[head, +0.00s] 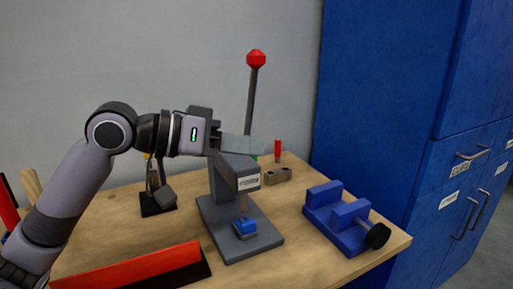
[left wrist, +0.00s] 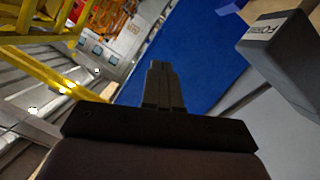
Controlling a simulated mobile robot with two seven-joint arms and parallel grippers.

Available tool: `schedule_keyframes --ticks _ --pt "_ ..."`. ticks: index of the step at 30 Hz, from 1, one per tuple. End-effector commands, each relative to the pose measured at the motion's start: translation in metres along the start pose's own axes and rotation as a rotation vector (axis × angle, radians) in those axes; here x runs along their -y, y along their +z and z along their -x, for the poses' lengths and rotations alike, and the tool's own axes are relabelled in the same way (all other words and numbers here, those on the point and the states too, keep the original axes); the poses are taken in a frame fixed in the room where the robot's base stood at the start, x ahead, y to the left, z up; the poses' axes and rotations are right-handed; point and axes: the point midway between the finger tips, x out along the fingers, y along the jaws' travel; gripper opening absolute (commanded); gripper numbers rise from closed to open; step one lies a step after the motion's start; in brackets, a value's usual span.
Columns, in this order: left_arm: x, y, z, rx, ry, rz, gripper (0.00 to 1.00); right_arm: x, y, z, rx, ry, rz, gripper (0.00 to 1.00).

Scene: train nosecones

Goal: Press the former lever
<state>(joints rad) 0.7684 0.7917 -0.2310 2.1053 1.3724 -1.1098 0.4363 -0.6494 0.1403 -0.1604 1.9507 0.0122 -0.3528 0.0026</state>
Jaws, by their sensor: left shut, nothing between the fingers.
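The former (head: 232,205) is a grey press on a flat base on the wooden bench. Its lever (head: 251,95) is a dark rod with a red knob (head: 256,59) on top, and it stands nearly upright. A blue block (head: 244,227) sits under the press head. My left gripper (head: 258,145) is shut and empty, pointing right, by the press head and well below the knob. The left wrist view shows its closed fingers (left wrist: 161,85) and the labelled grey press head (left wrist: 280,45) to the right. The lever is not clearly seen there. My right gripper is out of view.
A blue vise (head: 345,220) with a black knob stands on the bench at right. A red-topped bar (head: 135,268) lies at the front left. A small block (head: 278,175) sits behind the press. Blue cabinets (head: 400,90) stand at the right.

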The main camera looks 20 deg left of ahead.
Motion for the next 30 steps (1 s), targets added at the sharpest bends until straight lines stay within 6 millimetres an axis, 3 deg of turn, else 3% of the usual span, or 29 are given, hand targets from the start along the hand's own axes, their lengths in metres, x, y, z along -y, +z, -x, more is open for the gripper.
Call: schedule_keyframes --ticks 6,12,30 --pt "0.003 0.004 0.045 0.001 -0.004 0.000 0.00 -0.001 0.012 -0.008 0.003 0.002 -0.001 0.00" --pt "0.002 0.003 0.069 0.001 -0.001 0.001 0.00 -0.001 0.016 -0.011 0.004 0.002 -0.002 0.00" --pt "0.001 0.001 0.078 0.000 0.002 0.000 0.00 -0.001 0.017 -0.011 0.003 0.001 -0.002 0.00"
